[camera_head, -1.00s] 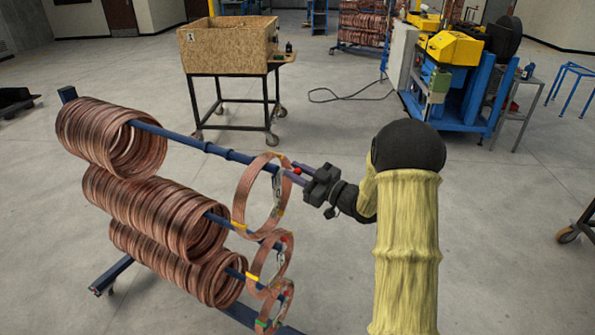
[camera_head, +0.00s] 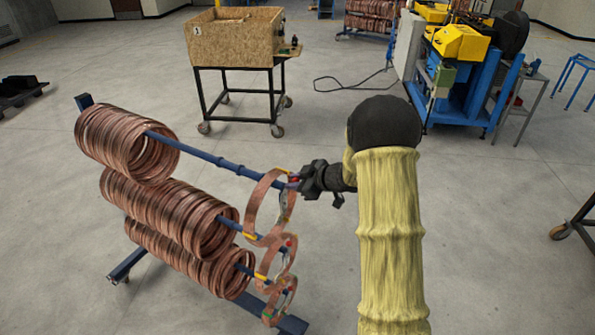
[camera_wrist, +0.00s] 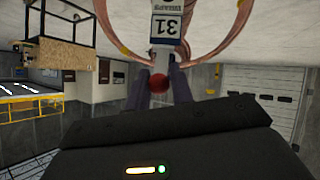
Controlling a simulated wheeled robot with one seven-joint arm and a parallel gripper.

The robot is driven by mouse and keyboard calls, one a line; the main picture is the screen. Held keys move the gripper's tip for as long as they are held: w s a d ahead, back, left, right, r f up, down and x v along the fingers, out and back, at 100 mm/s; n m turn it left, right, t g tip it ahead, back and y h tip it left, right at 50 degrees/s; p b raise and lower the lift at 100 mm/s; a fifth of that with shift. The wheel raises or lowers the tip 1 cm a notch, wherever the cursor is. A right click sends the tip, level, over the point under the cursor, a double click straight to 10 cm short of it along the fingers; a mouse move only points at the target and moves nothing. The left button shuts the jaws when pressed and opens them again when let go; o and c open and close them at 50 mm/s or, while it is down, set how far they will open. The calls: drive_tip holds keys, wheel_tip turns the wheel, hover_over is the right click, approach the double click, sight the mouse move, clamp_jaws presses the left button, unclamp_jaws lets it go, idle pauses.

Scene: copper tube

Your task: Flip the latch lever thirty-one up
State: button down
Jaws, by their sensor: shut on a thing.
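The latch lever thirty-one shows in the wrist view as a pale strip with a "31 WRAPS" label (camera_wrist: 168,26) and a round red knob (camera_wrist: 159,84) at its near end. It sits at the end of the top blue bar (camera_head: 215,160) of the coil rack, beside a thin copper coil (camera_head: 256,207). My gripper (camera_head: 293,180) is at that bar end in the head view. Its fingers (camera_wrist: 161,88) lie on either side of the red knob in the wrist view, shut on the lever. The exact contact and the lever's tilt are hard to tell.
Big copper coils (camera_head: 125,145) hang on the rack's bars. Smaller coils (camera_head: 277,265) with red-tipped parts hang just below my gripper. A wheeled wooden box cart (camera_head: 235,40) and a blue and yellow machine (camera_head: 460,85) stand behind.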

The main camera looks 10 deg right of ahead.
drive_tip(key=shift+w+a+r+g+h+p, duration=0.25)
drive_tip(key=shift+r+g+h+p, duration=0.15)
drive_tip(key=shift+p, duration=0.85)
drive_tip(key=shift+w+a+r+g+h+p, duration=0.15)
drive_tip(key=shift+w+r+g+h+p, duration=0.25)
drive_tip(key=shift+p, duration=0.85)
drive_tip(key=shift+a+g+h+p, duration=0.25)
drive_tip(key=shift+h+p, duration=0.25)
drive_tip(key=shift+p, duration=0.3)
drive_tip(key=shift+w+a+f+g+h+p, duration=0.1)
drive_tip(key=shift+w+a+g+h+p, duration=0.2)
drive_tip(key=shift+g+h, duration=0.35)
drive_tip(key=shift+w+a+g+h+p, duration=0.25)
drive_tip(key=shift+g+h, duration=0.35)
drive_tip(key=shift+h, duration=0.05)
drive_tip(key=c, duration=1.4)
unclamp_jaws()
drive_tip(key=shift+o, duration=0.5)
drive_tip(key=shift+f, duration=0.15)
